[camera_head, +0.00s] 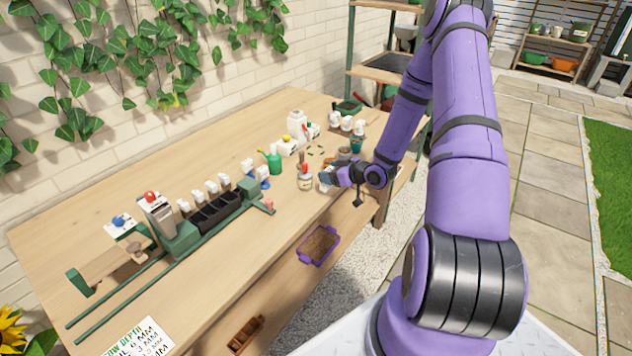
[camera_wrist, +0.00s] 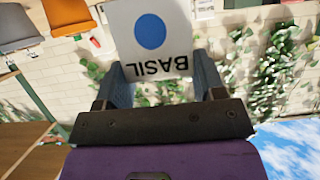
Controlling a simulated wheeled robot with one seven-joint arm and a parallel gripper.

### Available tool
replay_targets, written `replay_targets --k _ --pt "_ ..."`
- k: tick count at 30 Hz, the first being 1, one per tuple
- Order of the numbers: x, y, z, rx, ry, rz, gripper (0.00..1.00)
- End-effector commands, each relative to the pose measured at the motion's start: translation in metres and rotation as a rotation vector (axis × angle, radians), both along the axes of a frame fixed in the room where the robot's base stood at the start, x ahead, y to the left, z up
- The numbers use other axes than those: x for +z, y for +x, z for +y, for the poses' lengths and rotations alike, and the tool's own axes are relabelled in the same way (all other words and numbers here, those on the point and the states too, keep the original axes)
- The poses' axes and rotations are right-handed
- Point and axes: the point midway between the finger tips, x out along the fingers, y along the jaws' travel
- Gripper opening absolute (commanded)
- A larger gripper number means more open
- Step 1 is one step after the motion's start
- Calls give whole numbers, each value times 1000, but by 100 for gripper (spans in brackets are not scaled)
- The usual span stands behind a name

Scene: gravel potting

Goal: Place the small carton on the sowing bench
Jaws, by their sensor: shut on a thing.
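My gripper (camera_head: 333,177) is over the right-hand part of the wooden sowing bench (camera_head: 130,178), near its front edge. In the wrist view my gripper (camera_wrist: 161,82) is shut on a white carton (camera_wrist: 176,58) with a blue oval and the word BASIL, upside down in the picture. The carton sits between the two fingers and sticks out past them. In the head view only a small white part of it (camera_head: 324,185) shows beside the gripper. I cannot tell whether it touches the bench top.
A jar with a red top (camera_head: 305,180) stands close left of the gripper. A green watering can (camera_head: 274,162) and white bottle (camera_head: 296,125) stand behind. A seeding device with black trays (camera_head: 214,210) fills the middle left. The back left bench top is clear.

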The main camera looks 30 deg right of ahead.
Motion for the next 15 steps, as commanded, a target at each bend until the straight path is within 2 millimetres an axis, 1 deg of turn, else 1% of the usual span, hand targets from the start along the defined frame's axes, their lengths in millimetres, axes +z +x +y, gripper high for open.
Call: replay_targets --k 1,3,10,13,15 --pt "-1 5 9 3 1 0 40" --pt "-2 9 17 1 2 1 40" --pt "-3 16 27 0 0 0 40" --pt "-4 21 37 3 1 0 40" --pt "-15 20 35 -1 2 2 40"
